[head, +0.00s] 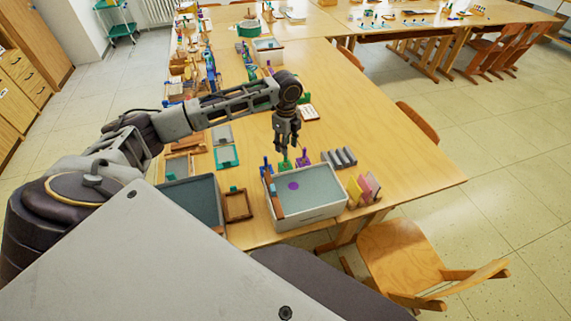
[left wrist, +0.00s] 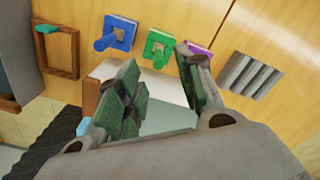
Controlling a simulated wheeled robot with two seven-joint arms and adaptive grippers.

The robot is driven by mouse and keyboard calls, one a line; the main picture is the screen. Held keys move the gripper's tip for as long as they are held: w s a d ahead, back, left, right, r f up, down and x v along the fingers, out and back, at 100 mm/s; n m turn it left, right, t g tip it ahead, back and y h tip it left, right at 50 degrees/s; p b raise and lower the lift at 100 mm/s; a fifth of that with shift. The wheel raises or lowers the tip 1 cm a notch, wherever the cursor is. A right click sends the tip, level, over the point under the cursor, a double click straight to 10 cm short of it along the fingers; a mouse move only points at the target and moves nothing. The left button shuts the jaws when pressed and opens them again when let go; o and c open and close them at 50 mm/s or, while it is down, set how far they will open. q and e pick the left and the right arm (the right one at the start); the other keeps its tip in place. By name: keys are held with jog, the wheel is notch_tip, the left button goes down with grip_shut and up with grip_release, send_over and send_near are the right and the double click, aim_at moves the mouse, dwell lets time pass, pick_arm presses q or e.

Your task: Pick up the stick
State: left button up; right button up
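My left gripper (head: 286,148) hangs over the table above the row of knobbed pieces at the back of a white-rimmed box. In the left wrist view its two fingers (left wrist: 160,82) are apart, with nothing seen between them. A blue piece with an upright peg (left wrist: 117,34), a green one (left wrist: 159,48) and a partly hidden purple one (left wrist: 198,48) stand beyond the fingertips. A brown wooden bar (head: 275,196) lies along the box's left side; its end shows in the wrist view (left wrist: 90,97). I cannot tell which thing is the stick. My right gripper is out of view.
The white-rimmed box (head: 312,222) holds a purple disc (head: 293,186). A grey ribbed block (head: 340,157) and coloured upright pieces (head: 363,190) stand to the right. A dark tray (head: 193,200) and wooden frame (head: 237,205) are left. Table (head: 400,160) is clear further right.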

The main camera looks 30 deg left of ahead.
pick_arm(q)
send_over(285, 164)
jog(key=shift+w+a+f, duration=0.1)
jog(key=shift+w+f, duration=0.05)
jog(key=shift+f, duration=1.15)
jog(key=shift+w+f, duration=0.15)
jog(key=shift+f, duration=1.15)
grip_shut()
